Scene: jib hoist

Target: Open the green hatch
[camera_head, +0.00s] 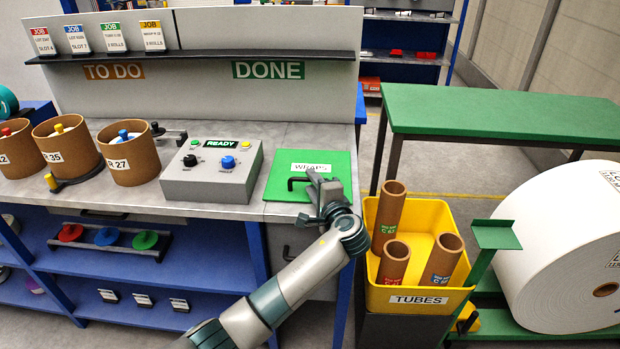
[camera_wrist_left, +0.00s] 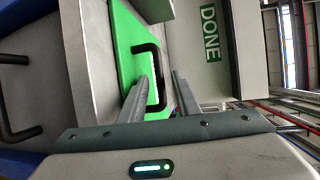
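The green hatch (camera_head: 284,163) lies closed and flat in the worktop, with a white WRAPS label and a black bar handle (camera_head: 291,184). In the left wrist view the green hatch (camera_wrist_left: 129,60) and its black handle (camera_wrist_left: 147,47) also show. My left gripper (camera_head: 318,184) is over the hatch's right side and hides part of it and of the handle. In the wrist view the left gripper (camera_wrist_left: 160,84) is open, its fingers apart with part of the handle between them in the picture. I cannot tell whether they touch it. My right gripper is in neither view.
A grey control box (camera_head: 212,171) with knobs stands just left of the hatch. Cardboard tubes stand in a yellow TUBES bin (camera_head: 418,300) at the right. A shelf (camera_head: 210,55) with job cards runs behind. A green table (camera_head: 500,113) and a large white roll (camera_head: 565,245) stand at right.

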